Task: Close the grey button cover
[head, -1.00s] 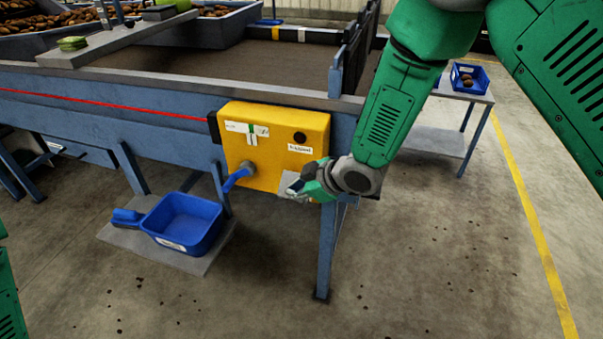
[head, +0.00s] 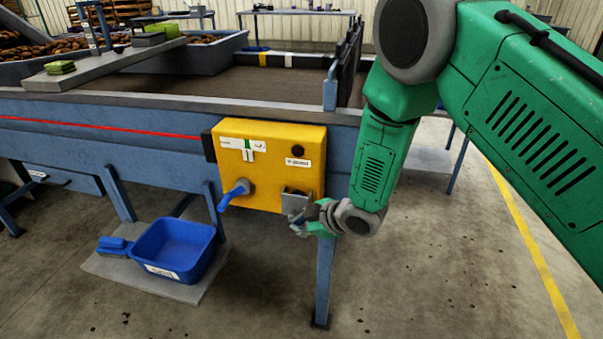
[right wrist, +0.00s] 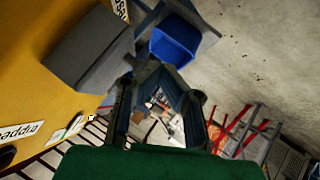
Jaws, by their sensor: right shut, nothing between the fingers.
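The grey button cover (head: 295,201) is on the lower right of the yellow control box (head: 250,193). It sticks out from the box's face; I cannot tell its exact angle. In the right wrist view the cover (right wrist: 88,50) is a grey block against the yellow face, up and left of my fingers. My right gripper (head: 296,228) is shut and empty, just below the cover, close to its lower edge; I cannot tell if they touch. Its fingers also show in the right wrist view (right wrist: 158,68). The button is hidden. My left gripper is out of view.
The yellow box also carries a blue handle (head: 234,193) at lower left and a black round knob (head: 297,151). A blue leg (head: 325,282) of the grader stands below. A blue bin (head: 182,250) sits on a low grey board at left. The floor in front is clear.

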